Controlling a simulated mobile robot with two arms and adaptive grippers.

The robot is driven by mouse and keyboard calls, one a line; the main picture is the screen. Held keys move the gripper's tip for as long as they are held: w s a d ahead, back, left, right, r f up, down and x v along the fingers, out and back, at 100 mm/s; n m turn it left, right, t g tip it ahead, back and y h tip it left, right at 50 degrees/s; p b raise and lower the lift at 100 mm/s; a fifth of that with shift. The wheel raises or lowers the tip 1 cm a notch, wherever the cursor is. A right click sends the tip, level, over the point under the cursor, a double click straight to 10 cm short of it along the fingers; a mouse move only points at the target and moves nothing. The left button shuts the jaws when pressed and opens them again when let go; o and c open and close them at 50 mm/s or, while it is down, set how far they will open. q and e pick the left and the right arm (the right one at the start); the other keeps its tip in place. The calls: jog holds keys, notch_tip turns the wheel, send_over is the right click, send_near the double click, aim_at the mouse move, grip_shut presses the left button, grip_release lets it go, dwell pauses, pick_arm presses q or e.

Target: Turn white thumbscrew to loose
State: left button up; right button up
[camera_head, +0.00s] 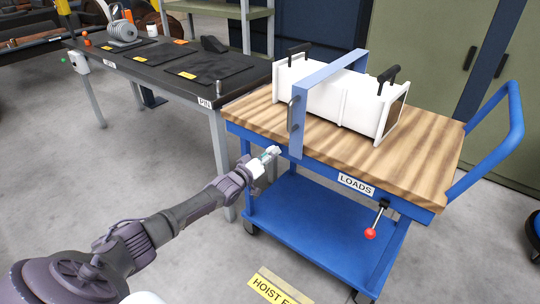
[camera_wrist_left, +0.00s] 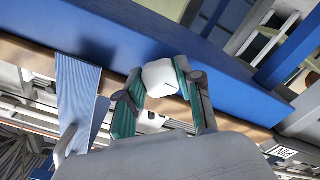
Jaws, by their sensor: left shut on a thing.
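The white thumbscrew (camera_wrist_left: 160,78) is a small rounded white knob in front of the cart's blue rim in the left wrist view. It sits between the teal-padded fingers of my left gripper (camera_wrist_left: 163,92), which is shut on it. In the head view my left gripper (camera_head: 267,157) reaches from the lower left to the cart's near side, beside the lower end of a blue strap (camera_head: 298,125). The white thumbscrew (camera_head: 275,149) shows only as a tiny tip there. Whether it is tight or loose cannot be told. My right gripper is not in view.
A blue cart with a wooden top (camera_head: 425,165) carries a white box-shaped load (camera_head: 340,102) with black handles. A red-knobbed lever (camera_head: 370,233) hangs from its front. A dark workbench (camera_head: 150,70) stands at left.

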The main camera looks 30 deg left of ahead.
pick_arm(q)
jog(key=shift+f, duration=0.15)
jog(key=o, duration=1.1)
jog(key=shift+o, duration=0.3)
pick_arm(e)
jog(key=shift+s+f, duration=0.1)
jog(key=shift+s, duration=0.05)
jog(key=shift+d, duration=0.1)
pick_arm(q)
jog(key=s, duration=1.2)
jog(key=shift+a, duration=0.45)
